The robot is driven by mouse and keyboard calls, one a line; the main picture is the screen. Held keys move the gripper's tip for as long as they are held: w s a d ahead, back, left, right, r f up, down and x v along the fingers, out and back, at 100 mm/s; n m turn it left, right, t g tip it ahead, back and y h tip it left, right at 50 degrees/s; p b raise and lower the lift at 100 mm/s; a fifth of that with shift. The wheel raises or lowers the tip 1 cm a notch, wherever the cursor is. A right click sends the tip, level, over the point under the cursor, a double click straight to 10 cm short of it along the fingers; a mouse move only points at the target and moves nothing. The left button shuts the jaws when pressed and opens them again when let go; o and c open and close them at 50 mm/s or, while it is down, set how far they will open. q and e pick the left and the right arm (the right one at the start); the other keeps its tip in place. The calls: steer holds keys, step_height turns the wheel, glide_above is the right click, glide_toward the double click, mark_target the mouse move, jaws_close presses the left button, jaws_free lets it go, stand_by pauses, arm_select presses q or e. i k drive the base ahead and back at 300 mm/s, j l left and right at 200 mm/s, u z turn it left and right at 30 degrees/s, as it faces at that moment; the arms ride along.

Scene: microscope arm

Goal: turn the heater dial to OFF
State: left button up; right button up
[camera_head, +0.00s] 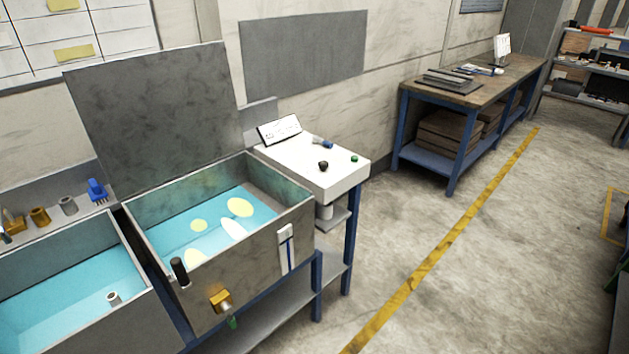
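No part clearly reads as the heater dial, and no OFF mark is legible. A small white box (286,231) with a strip below it is fixed to the front wall of the right tank (255,262), near its right end. A dark round knob-like piece (323,166) is on the white-topped stand (336,181) beyond the tank. A black cylinder (180,271) is at the tank's front left corner. Which of these is the dial, and its setting, I cannot tell. Neither of my grippers is in view.
The right tank holds blue liquid, with its grey lid (155,120) raised behind. A brass valve (220,299) sticks out from its front. The left tank (75,270) is open. A workbench (470,80) stands at the back wall.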

mark_target(324, 164)
steer(key=i+u, duration=0.1)
steer(key=u, duration=0.3)
steer(key=i+l+u, duration=0.1)
steer(key=u, duration=0.25)
steer(key=i+l+u, duration=0.35)
steer(key=l, duration=0.3)
steer(key=i+l+u, duration=0.2)
steer(key=l, duration=0.15)
steer(key=i+l, duration=0.15)
steer(key=l, duration=0.2)
steer(key=i+l, duration=0.1)
steer(key=l, duration=0.2)
steer(key=i+l+u, duration=0.1)
steer(key=l, duration=0.25)
steer(key=i, duration=0.05)
